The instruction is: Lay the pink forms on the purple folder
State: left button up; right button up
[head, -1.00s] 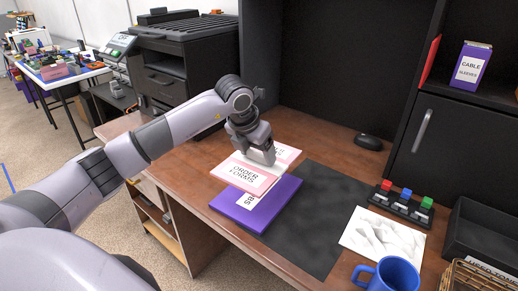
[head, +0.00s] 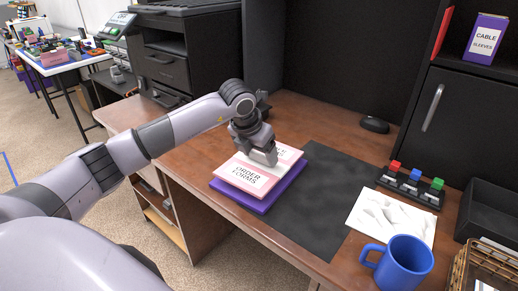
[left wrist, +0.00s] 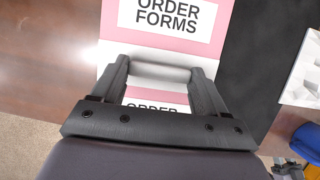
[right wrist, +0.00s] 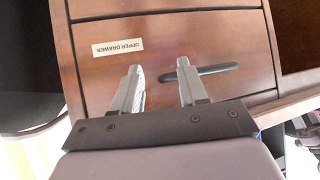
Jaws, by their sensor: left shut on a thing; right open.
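The pink forms (head: 240,178), a pink pad with a white "ORDER FORMS" label, lie flat over the purple folder (head: 268,203) on the desk. The folder shows along the front and right edges; the rest is hidden under the forms. I cannot tell whether a thin gap is left between them. My left gripper (head: 268,160) is shut on the forms from above. In the left wrist view the pink forms (left wrist: 213,42) show ahead of and between the fingers (left wrist: 160,82). My right gripper (right wrist: 160,72) is open and empty, before a wooden drawer front.
A black desk mat (head: 310,215) lies right of the folder. A blue mug (head: 405,265), a white sheet (head: 392,217) and a rack with coloured blocks (head: 410,185) stand further right. The drawer (right wrist: 200,45) bears an "UPPER DRAWER" label and a dark handle.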

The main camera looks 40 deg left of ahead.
aim_at(252, 169)
pick_arm(q)
jog(key=shift+f+b, duration=0.35)
jog(key=shift+f, duration=0.55)
pick_arm(e)
jog(key=shift+f, duration=0.65)
pick_arm(q)
jog(key=shift+f+b, duration=0.35)
jog(key=shift+f, duration=0.1)
pick_arm(e)
jog(key=shift+f, duration=0.4)
pick_arm(q)
jog(key=o, duration=1.5)
pick_arm(e)
jog(key=shift+s, duration=0.1)
pick_arm(q)
jog(key=shift+o, duration=0.2)
jog(key=shift+p+v, duration=0.35)
jog(key=shift+v, duration=3.3)
pick_arm(e)
jog(key=shift+r, duration=0.3)
pick_arm(q)
jog(key=shift+f, duration=0.1)
pick_arm(e)
jog(key=shift+r, duration=0.1)
